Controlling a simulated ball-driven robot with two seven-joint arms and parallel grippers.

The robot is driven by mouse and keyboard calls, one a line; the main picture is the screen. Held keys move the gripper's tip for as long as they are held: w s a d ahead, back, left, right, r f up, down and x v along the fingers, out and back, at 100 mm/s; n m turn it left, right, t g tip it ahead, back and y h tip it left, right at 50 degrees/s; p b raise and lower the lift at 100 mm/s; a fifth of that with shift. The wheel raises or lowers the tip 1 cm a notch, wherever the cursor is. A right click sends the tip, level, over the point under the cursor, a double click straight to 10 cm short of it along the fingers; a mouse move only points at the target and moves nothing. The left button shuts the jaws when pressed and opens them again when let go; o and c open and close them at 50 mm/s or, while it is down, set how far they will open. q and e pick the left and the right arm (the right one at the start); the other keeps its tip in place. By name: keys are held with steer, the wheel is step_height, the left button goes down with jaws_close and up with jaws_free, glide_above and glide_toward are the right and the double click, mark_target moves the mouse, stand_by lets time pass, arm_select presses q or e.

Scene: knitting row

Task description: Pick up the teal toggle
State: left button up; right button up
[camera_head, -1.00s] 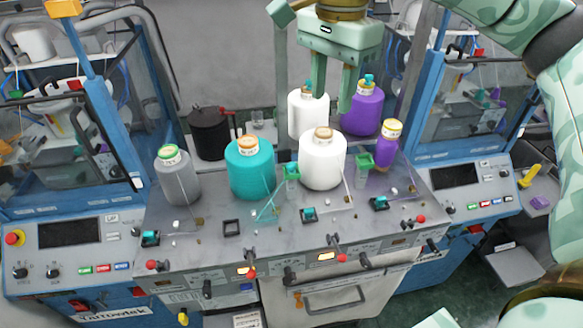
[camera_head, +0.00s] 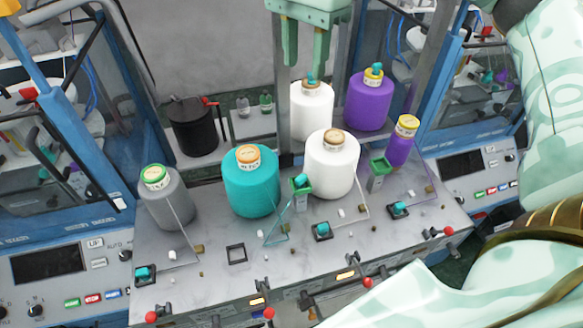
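Several small teal toggles sit in dark square bases on the grey machine top: one at the left (camera_head: 144,273), one in the middle (camera_head: 323,229) and one at the right (camera_head: 399,208). I cannot tell which one the task means. My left gripper is not in view.
Yarn cones stand on the machine top: grey (camera_head: 166,205), teal (camera_head: 251,185), white (camera_head: 331,165) and small purple (camera_head: 398,150). A large purple cone (camera_head: 369,103) and black canister (camera_head: 192,128) stand behind.

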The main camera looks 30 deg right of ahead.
steer(key=w+f+b, duration=0.1)
steer(key=f+b, duration=0.1)
steer(key=b, duration=0.9)
glide_above(301, 177)
steer(key=f, duration=1.8)
steer(key=shift+w+f, duration=0.1)
steer(key=shift+w, duration=0.1)
steer(key=shift+s+f+p, duration=0.15)
steer(key=shift+f+p, duration=0.2)
steer(key=shift+f, duration=1.25)
steer(key=shift+s+f+p, duration=0.1)
steer(key=shift+f+p, duration=0.25)
steer(key=shift+f, duration=1.2)
jaws_close()
